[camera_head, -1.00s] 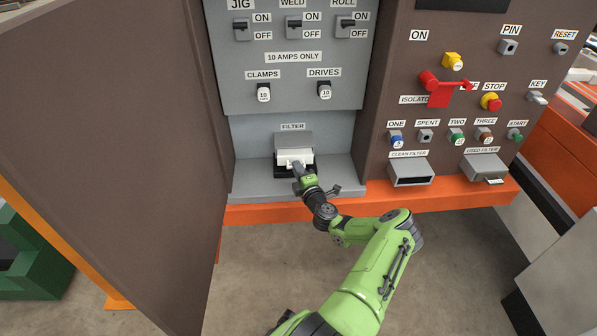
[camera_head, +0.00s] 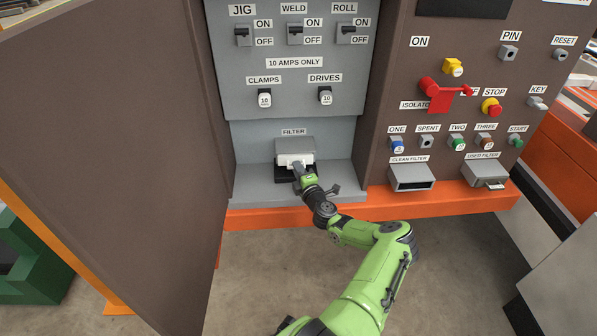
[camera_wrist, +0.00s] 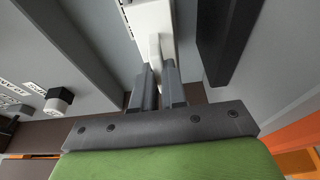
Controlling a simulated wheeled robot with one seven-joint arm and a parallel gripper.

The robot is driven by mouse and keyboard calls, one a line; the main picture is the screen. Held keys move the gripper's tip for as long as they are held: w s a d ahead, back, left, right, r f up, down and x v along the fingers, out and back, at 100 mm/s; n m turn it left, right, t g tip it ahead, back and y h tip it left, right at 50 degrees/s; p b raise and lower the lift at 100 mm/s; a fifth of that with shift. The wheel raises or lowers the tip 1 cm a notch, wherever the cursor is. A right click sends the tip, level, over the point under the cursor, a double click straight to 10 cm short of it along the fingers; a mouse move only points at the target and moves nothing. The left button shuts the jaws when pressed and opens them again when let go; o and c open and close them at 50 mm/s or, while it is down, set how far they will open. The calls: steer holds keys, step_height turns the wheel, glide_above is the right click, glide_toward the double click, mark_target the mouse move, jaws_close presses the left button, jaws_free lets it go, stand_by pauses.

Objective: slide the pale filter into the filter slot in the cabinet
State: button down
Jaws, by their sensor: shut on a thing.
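The pale filter (camera_head: 294,159) is at the mouth of the filter slot housing (camera_head: 294,144), the grey box under the FILTER label in the cabinet. Its front part shows outside the housing; how deep the rest sits is hidden. My gripper (camera_head: 299,170) is in front of the slot, shut on the filter's narrow front tab. In the wrist view the filter (camera_wrist: 150,18) stretches away from my gripper (camera_wrist: 159,75), its tab between the two fingers. The filter's far end is out of sight.
The brown cabinet door (camera_head: 110,130) stands open at the left. The clean filter box (camera_head: 412,178) and used filter box (camera_head: 484,171) are on the panel at right.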

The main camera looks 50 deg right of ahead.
steer(key=shift+w+d, duration=0.25)
steer(key=shift+d, duration=0.1)
steer(key=c, duration=1.1)
jaws_free()
steer(key=p+v, duration=0.5)
steer(key=v, duration=1)
steer(key=shift+s+a, duration=0.25)
steer(key=shift+a, duration=0.05)
